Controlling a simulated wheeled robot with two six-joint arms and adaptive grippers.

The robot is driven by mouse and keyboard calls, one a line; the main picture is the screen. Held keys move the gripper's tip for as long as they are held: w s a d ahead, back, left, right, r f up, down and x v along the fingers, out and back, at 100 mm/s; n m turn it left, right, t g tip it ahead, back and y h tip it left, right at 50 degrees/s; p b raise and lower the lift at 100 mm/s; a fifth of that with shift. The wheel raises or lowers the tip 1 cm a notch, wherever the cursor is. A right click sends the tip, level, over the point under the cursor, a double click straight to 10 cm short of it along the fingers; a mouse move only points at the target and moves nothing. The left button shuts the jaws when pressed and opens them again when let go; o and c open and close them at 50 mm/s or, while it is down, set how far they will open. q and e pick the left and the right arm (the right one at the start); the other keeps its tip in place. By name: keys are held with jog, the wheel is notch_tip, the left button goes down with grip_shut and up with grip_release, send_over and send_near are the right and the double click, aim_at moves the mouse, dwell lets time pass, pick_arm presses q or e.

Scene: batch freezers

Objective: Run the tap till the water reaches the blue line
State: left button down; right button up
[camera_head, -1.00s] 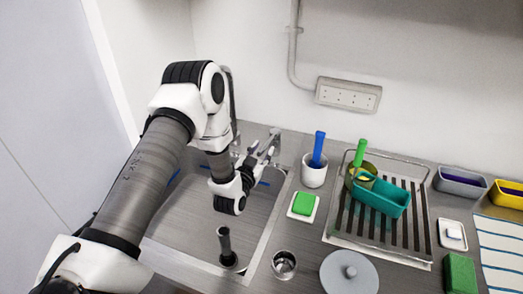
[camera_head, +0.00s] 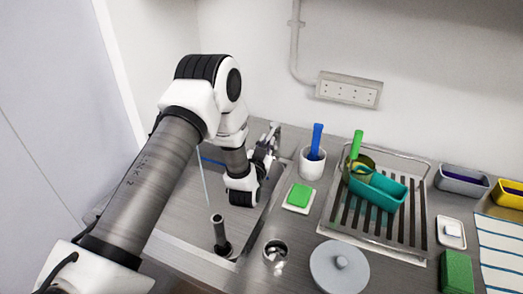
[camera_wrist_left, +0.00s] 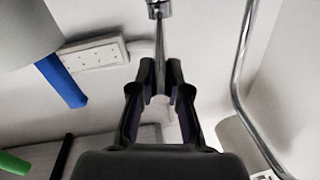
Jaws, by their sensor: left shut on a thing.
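My left gripper (camera_head: 268,141) is at the tap's lever, behind the sink's right rear corner. In the left wrist view, its fingers (camera_wrist_left: 160,95) are shut on the slim metal tap lever (camera_wrist_left: 160,45). A thin pale stream of water (camera_head: 204,178) falls into the steel sink (camera_head: 180,210). Part of the blue line (camera_head: 212,161) shows on the sink's back wall; my arm hides the rest. I cannot tell the water level against it. The curved metal spout (camera_wrist_left: 241,60) shows in the left wrist view. My right gripper is not in view.
A dark standpipe (camera_head: 220,232) stands in the sink. Right of it are a metal cup (camera_head: 275,252), a grey lid (camera_head: 339,268), a green sponge on a dish (camera_head: 299,196), a white pot (camera_head: 312,165) with a blue-handled tool, and a drying rack (camera_head: 372,246).

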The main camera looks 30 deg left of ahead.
pick_arm(q)
jog(key=shift+w+d+n+g+y+b, duration=0.45)
jog(key=shift+d+n+y+b, duration=0.2)
jog(key=shift+y, duration=0.3)
jog(key=shift+w+d+n+g+y+b, duration=0.35)
jog(key=shift+d+n+g+y+b, duration=0.2)
jog(key=shift+d+y, duration=0.3)
jog(key=shift+w+d+n+g+y+b, duration=0.4)
jog(key=shift+d+n+y+b, duration=0.25)
jog(key=shift+y, duration=0.35)
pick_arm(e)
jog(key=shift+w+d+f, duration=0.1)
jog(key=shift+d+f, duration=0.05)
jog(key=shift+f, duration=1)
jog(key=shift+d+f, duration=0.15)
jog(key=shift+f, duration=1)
pick_arm(q)
jog(key=c, duration=1.1)
grip_release()
jog(key=shift+c, duration=0.2)
jog(key=shift+w+a+f, duration=0.1)
jog(key=shift+a+f, duration=0.05)
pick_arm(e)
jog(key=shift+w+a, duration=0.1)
